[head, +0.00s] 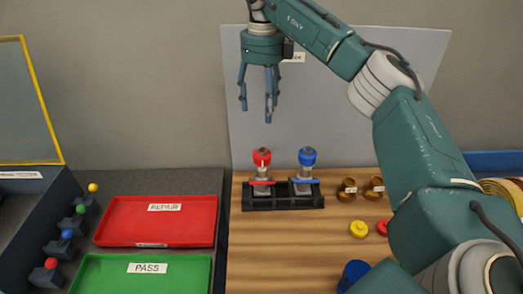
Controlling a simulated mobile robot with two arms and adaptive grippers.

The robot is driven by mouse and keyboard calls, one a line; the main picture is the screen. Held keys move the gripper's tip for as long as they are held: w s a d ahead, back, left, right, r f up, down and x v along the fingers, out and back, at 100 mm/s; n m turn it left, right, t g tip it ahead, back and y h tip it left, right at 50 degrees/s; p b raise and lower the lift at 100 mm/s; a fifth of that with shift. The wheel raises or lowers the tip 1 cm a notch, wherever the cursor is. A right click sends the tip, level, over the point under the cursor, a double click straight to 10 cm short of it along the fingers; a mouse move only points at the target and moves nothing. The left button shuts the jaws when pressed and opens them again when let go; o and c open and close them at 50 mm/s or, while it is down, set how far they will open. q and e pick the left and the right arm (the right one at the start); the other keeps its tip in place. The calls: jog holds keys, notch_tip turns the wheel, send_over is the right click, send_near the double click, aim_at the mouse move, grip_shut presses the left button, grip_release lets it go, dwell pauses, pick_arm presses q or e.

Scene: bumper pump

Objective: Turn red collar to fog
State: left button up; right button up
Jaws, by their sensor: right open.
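The red collar (262,156) tops a metal pump body in a black rack (284,203) on the wooden table. A white mark shows on the collar's front; what its setting reads is too small to tell. A pump with a blue collar (307,156) stands upright beside it on the right. My right gripper (258,115) is open and empty, fingers pointing down, well above the red collar and apart from it. My left gripper is not in view.
A red tray (157,221) and a green tray labelled PASS (140,275) lie at left. Brass fittings (347,190), a yellow cap (359,229) and a blue cup-like piece (354,273) are right of the rack. A grey panel (330,115) stands behind. Wood in front of the rack is clear.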

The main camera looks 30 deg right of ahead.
jog(key=b, duration=0.4)
send_over(262, 150)
notch_tip(262, 150, down, 5)
jog(key=shift+f+b, duration=0.8)
jog(key=shift+b, duration=0.2)
jog(key=shift+f, duration=0.2)
notch_tip(262, 150, down, 3)
jog(key=shift+f+p, duration=0.1)
jog(key=shift+p, duration=0.45)
notch_tip(262, 150, down, 6)
jog(key=shift+f+p, duration=0.25)
jog(key=shift+p, duration=0.6)
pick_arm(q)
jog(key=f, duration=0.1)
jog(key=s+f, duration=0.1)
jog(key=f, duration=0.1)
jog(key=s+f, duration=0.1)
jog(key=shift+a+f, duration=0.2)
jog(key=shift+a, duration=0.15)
pick_arm(e)
jog(key=shift+f, duration=0.3)
jog(key=c, duration=1.2)
